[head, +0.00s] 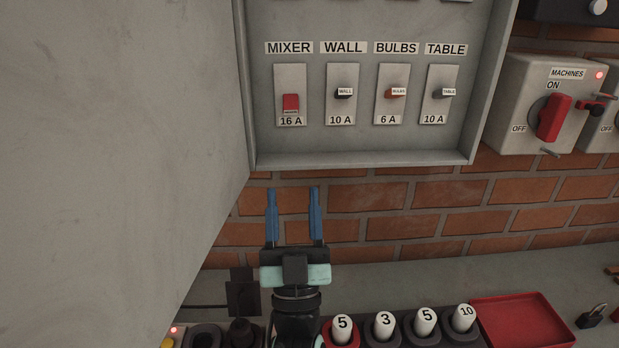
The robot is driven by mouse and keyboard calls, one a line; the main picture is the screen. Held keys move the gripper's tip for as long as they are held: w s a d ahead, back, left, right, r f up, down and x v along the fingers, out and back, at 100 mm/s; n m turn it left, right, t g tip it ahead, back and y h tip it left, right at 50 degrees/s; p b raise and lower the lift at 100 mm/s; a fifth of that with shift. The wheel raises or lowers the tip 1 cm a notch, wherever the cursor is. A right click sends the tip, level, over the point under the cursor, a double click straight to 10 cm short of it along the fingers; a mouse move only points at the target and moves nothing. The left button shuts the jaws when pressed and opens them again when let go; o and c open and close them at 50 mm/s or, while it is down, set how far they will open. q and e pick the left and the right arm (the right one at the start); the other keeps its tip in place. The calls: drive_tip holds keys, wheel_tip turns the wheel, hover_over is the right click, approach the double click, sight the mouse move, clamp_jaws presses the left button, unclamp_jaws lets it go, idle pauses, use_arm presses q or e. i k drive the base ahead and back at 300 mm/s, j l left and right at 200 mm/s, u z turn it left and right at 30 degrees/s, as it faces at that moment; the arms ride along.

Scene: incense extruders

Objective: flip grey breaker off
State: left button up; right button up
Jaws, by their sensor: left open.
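The grey breaker (441,93) is at the right end of the lower row in the breaker panel (364,148), under the label TABLE and above the mark 10 A. My right gripper is not in view.
A large grey panel (110,120) fills the left. The MACHINES switch box (520,125) is right. Below are numbered cylinders (386,325) and a red tray (522,322).

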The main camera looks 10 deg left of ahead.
sight(444, 93)
drive_tip(key=k+l, duration=0.15)
drive_tip(key=k, duration=0.35)
drive_tip(key=k+l, duration=0.15)
drive_tip(key=k, duration=0.3)
